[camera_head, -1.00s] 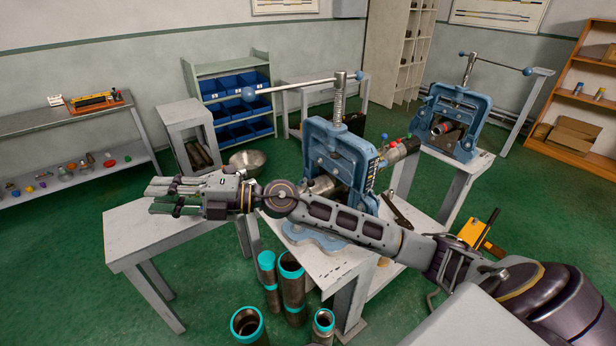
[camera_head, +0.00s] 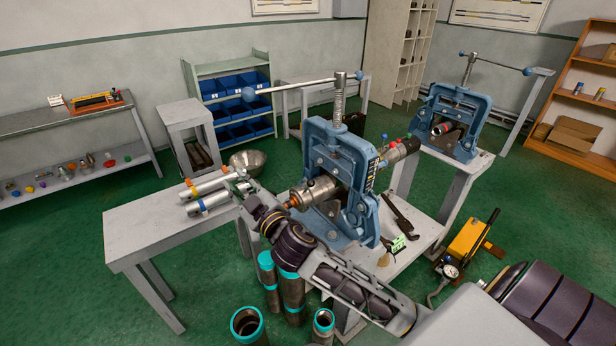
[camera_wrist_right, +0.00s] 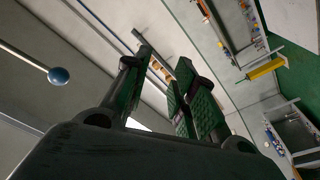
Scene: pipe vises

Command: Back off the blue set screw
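In the head view, my right arm reaches in from the lower right. Its gripper (camera_head: 240,182) is beside two metal tubes over the grey bench, one with a blue ring (camera_head: 203,206) and one with an orange ring (camera_head: 192,188). The wrist view shows its two green-padded fingers (camera_wrist_right: 165,80) apart with nothing between them. The near blue vise (camera_head: 338,150) holds a metal pipe fitting (camera_head: 315,190) across its jaws. Red and green knobs show at the fitting's right end (camera_head: 400,150). I cannot surely make out the blue set screw. My left gripper is out of view.
A wrench (camera_head: 398,212) and a small green-and-white item (camera_head: 398,245) lie on the vise stand. A long ball-ended handle (camera_head: 300,86) tops the vise. Teal-ringed pipes (camera_head: 291,285) stand on the floor. The grey bench (camera_head: 150,235) has bare room at its front.

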